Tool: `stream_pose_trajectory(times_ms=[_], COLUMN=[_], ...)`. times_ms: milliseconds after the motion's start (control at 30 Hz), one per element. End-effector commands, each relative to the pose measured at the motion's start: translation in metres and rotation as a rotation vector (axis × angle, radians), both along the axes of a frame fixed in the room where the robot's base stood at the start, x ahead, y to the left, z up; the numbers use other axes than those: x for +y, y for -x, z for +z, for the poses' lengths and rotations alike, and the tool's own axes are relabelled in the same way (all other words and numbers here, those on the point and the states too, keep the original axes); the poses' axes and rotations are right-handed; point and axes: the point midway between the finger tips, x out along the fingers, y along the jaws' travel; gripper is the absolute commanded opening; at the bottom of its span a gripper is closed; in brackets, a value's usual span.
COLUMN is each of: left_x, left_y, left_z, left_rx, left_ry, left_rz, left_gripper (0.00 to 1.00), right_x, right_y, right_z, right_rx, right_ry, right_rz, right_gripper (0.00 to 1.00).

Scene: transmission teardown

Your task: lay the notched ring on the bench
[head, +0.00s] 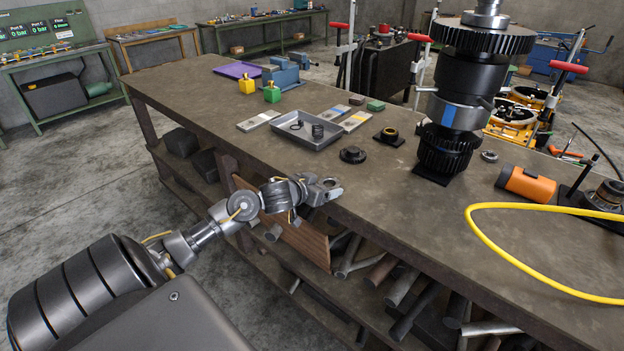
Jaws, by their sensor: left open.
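A tall upright gear stack (462,80) stands on the bench (420,210), with dark toothed gears and a grey band around its middle. A small grey ring (489,155) lies flat on the bench just right of the stack. A dark toothed ring (353,154) lies flat left of the stack. I cannot tell for certain which part is the notched ring. My left gripper (333,186) is open and empty at the bench's front edge, in front of the dark toothed ring and apart from it. My right gripper is not in view.
A grey metal tray (312,142) with small dark parts lies left of the stack, beside a square black block (388,137). An orange cylinder (525,184) and a yellow hose (482,233) lie on the right. The front middle of the bench is clear.

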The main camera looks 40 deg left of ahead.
Motion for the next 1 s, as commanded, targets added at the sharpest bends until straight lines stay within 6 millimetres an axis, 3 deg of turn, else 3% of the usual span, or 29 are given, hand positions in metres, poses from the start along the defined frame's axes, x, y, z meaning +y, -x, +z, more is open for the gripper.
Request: stream_pose_trajectory(times_ms=[300, 500, 700, 1000], left_x=[-0.001, -0.002, -0.002, -0.002], left_y=[0.061, 0.091, 0.105, 0.106], left_z=[0.022, 0.036, 0.042, 0.043], left_rx=[0.005, 0.003, 0.002, 0.001], left_ry=[-0.004, -0.002, 0.000, 0.001], left_rz=[-0.002, -0.001, 0.000, 0.000], left_gripper=[0.82, 0.82, 0.82, 0.82], right_x=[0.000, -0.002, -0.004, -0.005], right_y=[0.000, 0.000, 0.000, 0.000], right_z=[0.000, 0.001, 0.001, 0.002], right_rx=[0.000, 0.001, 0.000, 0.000], right_ry=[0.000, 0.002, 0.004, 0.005], right_rz=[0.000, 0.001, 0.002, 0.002], right_gripper=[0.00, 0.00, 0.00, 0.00])
